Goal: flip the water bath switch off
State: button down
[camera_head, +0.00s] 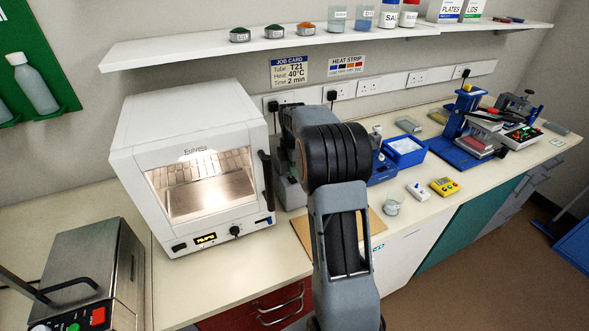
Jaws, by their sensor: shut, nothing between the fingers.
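A stainless steel box (90,262) stands at the bottom left, with a black bar handle, a red switch (98,316) and a green button on its dark front panel. It may be the water bath, but I see no label on it, and the picture's bottom edge cuts it off. I cannot tell the switch's position. A grey apparatus (290,192) behind my arm, right of the white oven, is mostly hidden. My arm rises through the middle of the picture, and its far end is hidden behind its own links. My gripper does not show.
A white lit oven (133,160) stands left of my arm. A blue tray (418,158), a beaker (393,207), a yellow device (445,187) and a blue stand (455,146) are on the right bench. A shelf (180,50) runs above. The bench's left back corner (50,225) is clear.

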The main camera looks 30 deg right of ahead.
aim_at(293, 178)
notch_tip(293, 178, up, 11)
jog(key=b, duration=0.1)
jog(key=shift+w+r+b, duration=0.15)
jog(key=shift+w+b, duration=0.15)
jog(key=shift+w, duration=0.05)
dwell(0.5)
